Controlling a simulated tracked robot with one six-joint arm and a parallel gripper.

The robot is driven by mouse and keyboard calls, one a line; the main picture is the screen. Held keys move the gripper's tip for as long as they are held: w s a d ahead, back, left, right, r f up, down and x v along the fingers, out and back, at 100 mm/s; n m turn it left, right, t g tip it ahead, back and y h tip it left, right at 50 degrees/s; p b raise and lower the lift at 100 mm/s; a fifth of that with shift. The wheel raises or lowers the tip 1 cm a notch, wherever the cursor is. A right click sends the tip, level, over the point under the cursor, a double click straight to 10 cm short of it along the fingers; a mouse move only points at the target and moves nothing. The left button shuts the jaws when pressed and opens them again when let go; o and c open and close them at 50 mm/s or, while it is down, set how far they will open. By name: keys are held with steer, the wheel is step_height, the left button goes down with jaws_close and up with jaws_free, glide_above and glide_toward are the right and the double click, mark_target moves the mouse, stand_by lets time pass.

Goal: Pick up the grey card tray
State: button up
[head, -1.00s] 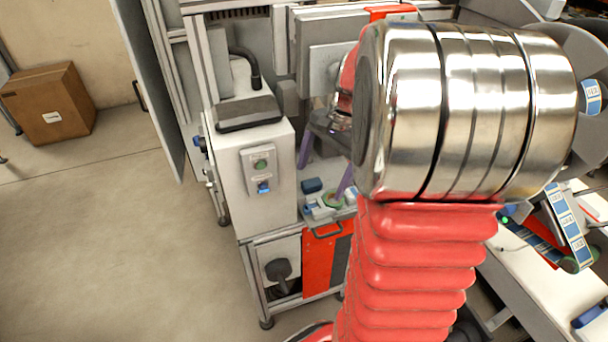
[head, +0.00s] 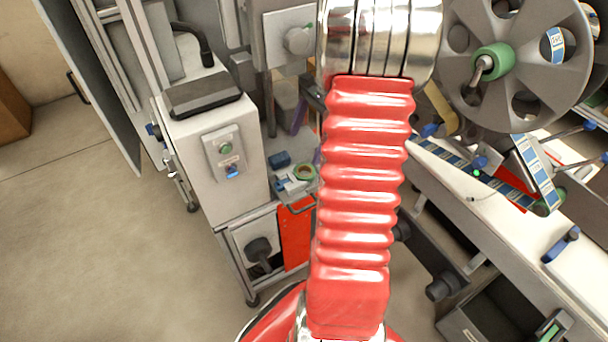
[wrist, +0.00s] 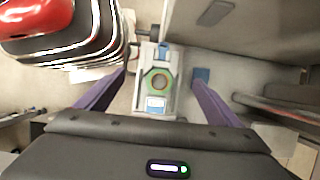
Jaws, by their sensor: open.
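The grey card tray (wrist: 143,100) lies below my gripper in the wrist view, centred between the fingers. It holds a green ring (wrist: 158,82) and blue-and-white pieces. In the head view the tray (head: 291,187) sits on a grey shelf beside the white cabinet, left of my red arm. My gripper (wrist: 158,79) has two purple fingers spread apart, one on each side of the tray, with nothing held. I cannot tell its exact height above the tray. In the head view my arm hides much of the gripper.
A small blue block (head: 279,160) lies on the shelf near the tray; it also shows near the right finger in the wrist view (wrist: 201,75). The white cabinet (head: 215,120) stands left. A large grey reel (head: 520,60) and a white bench (head: 500,220) are right. Floor at left is clear.

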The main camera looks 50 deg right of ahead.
glide_above(290, 178)
steer(key=s+d, duration=0.1)
steer(key=d, duration=0.1)
step_height(290, 178, down, 7)
steer(key=shift+d+f, duration=0.15)
steer(key=shift+f, duration=0.2)
steer(key=shift+x, duration=2.6)
steer(key=shift+w, duration=0.2)
steer(key=shift+c, duration=0.3)
steer(key=c, duration=1.2)
